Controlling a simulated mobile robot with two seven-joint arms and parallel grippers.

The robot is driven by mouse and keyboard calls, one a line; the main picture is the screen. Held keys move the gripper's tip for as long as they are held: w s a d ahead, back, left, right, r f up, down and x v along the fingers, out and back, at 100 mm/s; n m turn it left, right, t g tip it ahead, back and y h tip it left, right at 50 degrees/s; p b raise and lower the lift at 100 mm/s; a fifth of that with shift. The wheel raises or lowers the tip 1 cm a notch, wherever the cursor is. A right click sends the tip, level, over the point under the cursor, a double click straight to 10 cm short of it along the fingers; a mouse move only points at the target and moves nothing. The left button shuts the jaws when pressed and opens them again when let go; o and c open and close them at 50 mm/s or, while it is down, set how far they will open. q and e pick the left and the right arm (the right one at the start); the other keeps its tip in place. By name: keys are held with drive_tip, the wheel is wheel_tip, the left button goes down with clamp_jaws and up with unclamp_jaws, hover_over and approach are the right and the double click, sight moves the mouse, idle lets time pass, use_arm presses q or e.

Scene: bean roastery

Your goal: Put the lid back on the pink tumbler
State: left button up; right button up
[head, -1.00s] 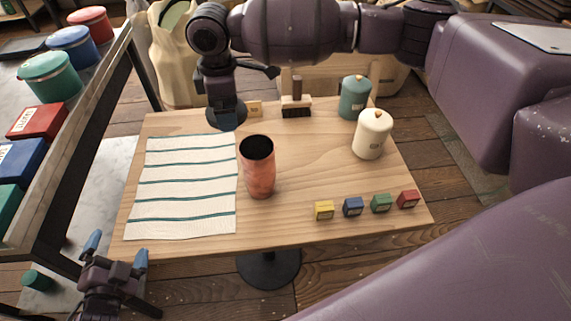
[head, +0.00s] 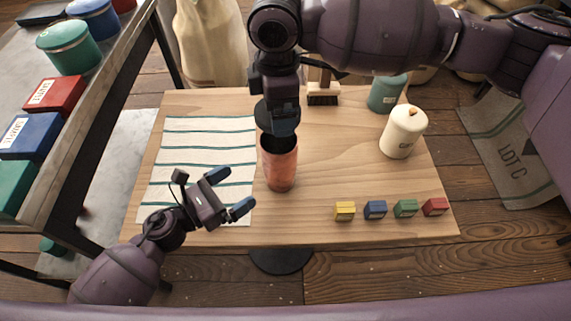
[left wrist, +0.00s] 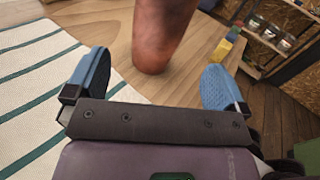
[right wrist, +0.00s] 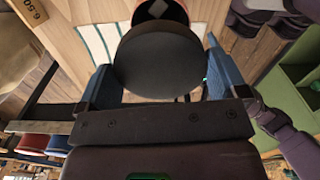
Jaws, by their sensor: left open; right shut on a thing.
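The copper-pink tumbler (head: 281,168) stands upright on the wooden table, right of the striped cloth; its mouth is dark and partly hidden by my right gripper. My right gripper (head: 284,122) is above the tumbler, shut on a round dark lid (right wrist: 158,60). In the right wrist view the lid partly covers the tumbler's rim (right wrist: 184,8); I cannot tell whether they touch. My left gripper (head: 229,192) is open and empty, low over the cloth, left of the tumbler. In the left wrist view the tumbler's lower body (left wrist: 163,30) is ahead, between the open fingers.
The striped cloth (head: 205,150) lies flat at left. Several small coloured blocks, such as a yellow one (head: 344,211), line the front right edge. A cream canister (head: 403,132), a teal canister (head: 386,94) and a brush (head: 323,95) stand at the back. The table middle right is clear.

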sight(279, 163)
use_arm(q)
drive_tip(key=shift+s+m, duration=0.1)
drive_tip(key=shift+m, duration=0.4)
drive_tip(key=shift+d, duration=0.1)
drive_tip(key=x, duration=1.2)
drive_tip(key=c, duration=1.1)
use_arm(e)
drive_tip(key=shift+f, duration=2.45)
drive_tip(key=shift+f, duration=0.95)
drive_tip(key=shift+f, duration=0.55)
